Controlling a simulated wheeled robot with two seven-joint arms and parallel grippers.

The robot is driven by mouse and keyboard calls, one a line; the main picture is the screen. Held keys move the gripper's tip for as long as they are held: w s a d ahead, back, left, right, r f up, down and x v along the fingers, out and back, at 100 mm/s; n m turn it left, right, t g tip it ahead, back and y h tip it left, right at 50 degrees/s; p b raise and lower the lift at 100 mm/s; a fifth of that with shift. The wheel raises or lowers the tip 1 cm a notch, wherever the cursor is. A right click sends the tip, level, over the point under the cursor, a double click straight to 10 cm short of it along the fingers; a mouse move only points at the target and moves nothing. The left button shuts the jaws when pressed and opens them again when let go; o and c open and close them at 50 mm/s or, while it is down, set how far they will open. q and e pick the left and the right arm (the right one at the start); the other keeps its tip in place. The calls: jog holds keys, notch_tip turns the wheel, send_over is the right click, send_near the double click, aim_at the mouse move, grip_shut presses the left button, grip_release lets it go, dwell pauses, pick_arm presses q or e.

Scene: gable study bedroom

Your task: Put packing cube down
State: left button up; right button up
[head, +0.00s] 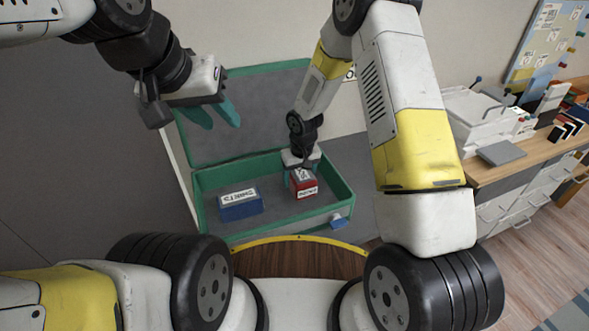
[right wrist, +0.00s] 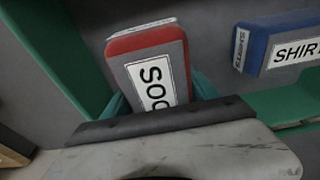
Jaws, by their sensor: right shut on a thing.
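A red and grey packing cube (head: 303,183) with a white label is held by my right gripper (head: 301,168) inside the green-edged suitcase (head: 343,190), in its right half. In the right wrist view the same cube (right wrist: 150,62) sits between the teal fingers, its label partly reading "SOC". I cannot tell whether its underside touches the suitcase floor. A blue packing cube (head: 241,208) labelled "SHIRTS" lies in the left half, apart from the red one; it also shows in the right wrist view (right wrist: 276,42). My left gripper (head: 214,116) is open and empty before the raised lid.
The suitcase lid (head: 245,110) stands open at the back. Bare suitcase floor shows between and around the cubes. A desk (head: 530,150) with a white box, books and drawers stands at the right.

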jog(key=shift+f, duration=2.25)
jog(key=shift+f, duration=0.15)
jog(key=o, duration=1.6)
